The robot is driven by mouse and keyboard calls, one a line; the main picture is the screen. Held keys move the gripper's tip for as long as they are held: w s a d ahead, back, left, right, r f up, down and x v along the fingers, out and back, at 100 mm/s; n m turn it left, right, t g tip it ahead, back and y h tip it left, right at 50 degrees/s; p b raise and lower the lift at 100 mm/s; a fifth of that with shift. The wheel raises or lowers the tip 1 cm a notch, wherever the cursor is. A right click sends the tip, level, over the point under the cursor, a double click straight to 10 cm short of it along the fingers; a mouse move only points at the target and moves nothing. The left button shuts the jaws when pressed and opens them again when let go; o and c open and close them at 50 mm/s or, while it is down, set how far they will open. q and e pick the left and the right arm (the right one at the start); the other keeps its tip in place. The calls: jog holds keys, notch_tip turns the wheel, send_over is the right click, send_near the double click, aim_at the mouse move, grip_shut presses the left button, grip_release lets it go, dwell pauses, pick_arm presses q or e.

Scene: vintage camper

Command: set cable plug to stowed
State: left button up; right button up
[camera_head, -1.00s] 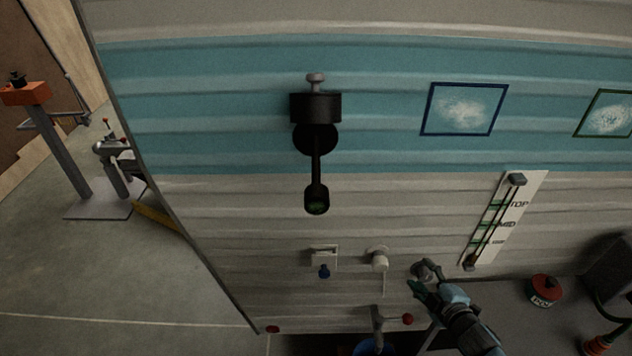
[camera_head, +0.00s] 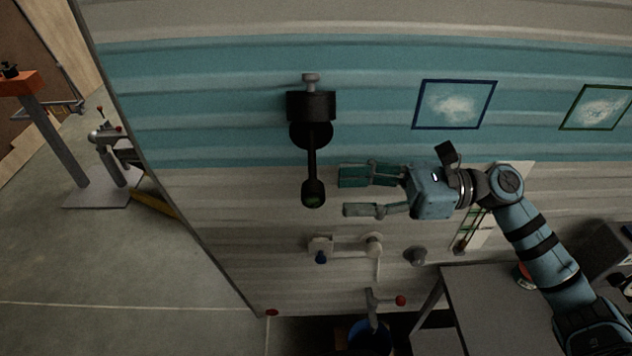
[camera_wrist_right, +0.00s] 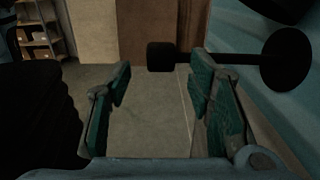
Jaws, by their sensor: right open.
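I cannot tell for certain which part is the cable plug. A white fitting (camera_head: 372,246) on the camper wall has a thin strip hanging from it. My right gripper (camera_head: 350,193) is open and empty above these fittings, fingers pointing left toward a black hanging arm (camera_head: 312,160). In the right wrist view my open fingers (camera_wrist_right: 160,100) show, with the black arm's end block (camera_wrist_right: 160,57) beyond them. My left gripper is out of view.
A black drum (camera_head: 311,106) with a grey knob tops the black arm. A grey table (camera_head: 480,300) stands at the lower right. A red-handled tap (camera_head: 373,305) is below the fittings. My right forearm partly covers a slider panel (camera_head: 513,180).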

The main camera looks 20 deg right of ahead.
aim_at(322, 187)
jog(key=x, duration=0.2)
jog(key=p+x, duration=0.1)
jog(key=x, duration=0.2)
jog(key=shift+w+a+r, duration=0.15)
jog(key=shift+a+r, duration=0.05)
jog(key=shift+a, duration=0.05)
jog(key=shift+w+a+f, duration=0.1)
jog(key=shift+a+f, duration=0.05)
jog(key=shift+a, duration=0.35)
grip_shut()
